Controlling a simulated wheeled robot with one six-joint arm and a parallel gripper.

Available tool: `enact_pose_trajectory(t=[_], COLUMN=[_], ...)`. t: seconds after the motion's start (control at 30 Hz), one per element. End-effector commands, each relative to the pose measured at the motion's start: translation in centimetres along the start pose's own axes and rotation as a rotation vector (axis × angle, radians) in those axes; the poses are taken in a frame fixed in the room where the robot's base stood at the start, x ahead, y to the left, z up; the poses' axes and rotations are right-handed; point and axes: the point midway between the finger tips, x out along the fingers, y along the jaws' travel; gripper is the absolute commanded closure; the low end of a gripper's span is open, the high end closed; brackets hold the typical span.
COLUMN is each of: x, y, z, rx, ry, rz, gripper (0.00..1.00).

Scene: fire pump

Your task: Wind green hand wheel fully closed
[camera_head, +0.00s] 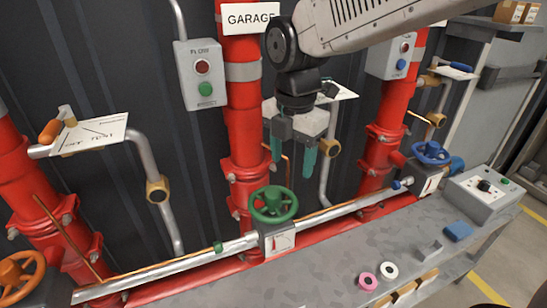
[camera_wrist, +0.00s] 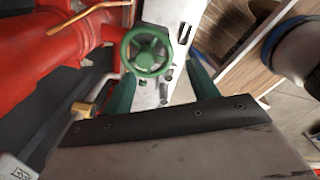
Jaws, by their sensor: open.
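The green hand wheel (camera_head: 274,204) sits on a valve at the middle of the silver pipe in the head view, with a small white plate below it. In the wrist view the green hand wheel (camera_wrist: 146,51) shows upper centre, beyond the fingertips. My gripper (camera_head: 291,158) hangs above and slightly right of the wheel in the head view, its green fingers apart and pointing down. In the wrist view my gripper (camera_wrist: 163,90) has one finger on each side, with nothing between them. The fingers do not appear to touch the wheel.
Red pipes (camera_head: 243,120) stand behind and beside the wheel. A blue hand wheel (camera_head: 431,153) is at right and an orange hand wheel (camera_head: 20,276) at lower left. A control box (camera_head: 484,192), pink roll (camera_head: 368,281) and white roll (camera_head: 389,270) rest on the grey bench (camera_head: 320,262).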

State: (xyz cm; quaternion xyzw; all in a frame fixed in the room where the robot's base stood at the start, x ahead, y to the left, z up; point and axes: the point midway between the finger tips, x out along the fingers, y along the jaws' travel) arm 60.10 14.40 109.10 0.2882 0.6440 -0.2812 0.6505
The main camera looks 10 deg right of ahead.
Motion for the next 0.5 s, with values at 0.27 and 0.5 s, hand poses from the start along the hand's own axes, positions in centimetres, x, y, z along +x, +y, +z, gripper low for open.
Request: enact_pose_trajectory(t=[0.27,0.5], x=[1.9,5.1], y=[3.6,3.5], z=[-1.5,-1.5], rx=[-0.320,-0.326], ry=[0.007,0.008], rz=[-0.013,-0.016], gripper=[0.41,0.41])
